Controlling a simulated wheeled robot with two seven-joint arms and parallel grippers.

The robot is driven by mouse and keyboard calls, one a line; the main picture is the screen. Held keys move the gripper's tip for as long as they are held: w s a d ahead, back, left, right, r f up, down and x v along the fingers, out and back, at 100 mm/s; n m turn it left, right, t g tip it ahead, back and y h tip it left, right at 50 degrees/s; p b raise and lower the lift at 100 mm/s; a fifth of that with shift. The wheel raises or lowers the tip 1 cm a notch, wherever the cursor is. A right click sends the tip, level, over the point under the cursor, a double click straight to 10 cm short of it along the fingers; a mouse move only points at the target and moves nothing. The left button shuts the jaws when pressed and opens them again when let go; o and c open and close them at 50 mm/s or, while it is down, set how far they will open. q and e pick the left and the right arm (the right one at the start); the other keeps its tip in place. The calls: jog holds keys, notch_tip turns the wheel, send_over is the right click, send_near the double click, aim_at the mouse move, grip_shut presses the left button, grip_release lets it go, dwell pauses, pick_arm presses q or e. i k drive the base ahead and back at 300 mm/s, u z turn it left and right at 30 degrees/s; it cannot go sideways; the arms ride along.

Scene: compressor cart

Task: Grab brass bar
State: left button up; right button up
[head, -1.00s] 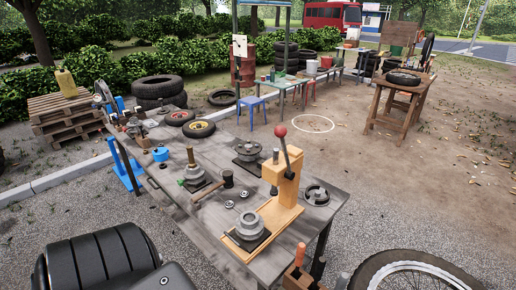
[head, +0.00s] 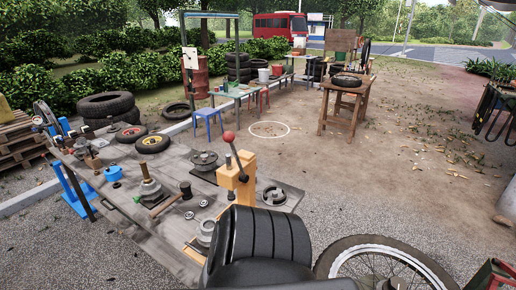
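A short brass-coloured upright bar (head: 145,167) stands in a grey round fitting (head: 151,188) on the left half of the grey workbench (head: 120,215). It is small in the head view, and I cannot be sure it is the brass bar. A hammer with a dark head (head: 186,190) lies just right of the fitting. Neither of my grippers shows. A black link of my own arm fills the bottom middle and hides the front right part of the bench.
A spoked wheel (head: 385,265) is at the bottom right. Open dirt ground (head: 400,190) lies right of the bench.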

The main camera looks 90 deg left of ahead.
aim_at(147, 180)
jog(key=k, duration=1.7)
jog(key=u, duration=0.55)
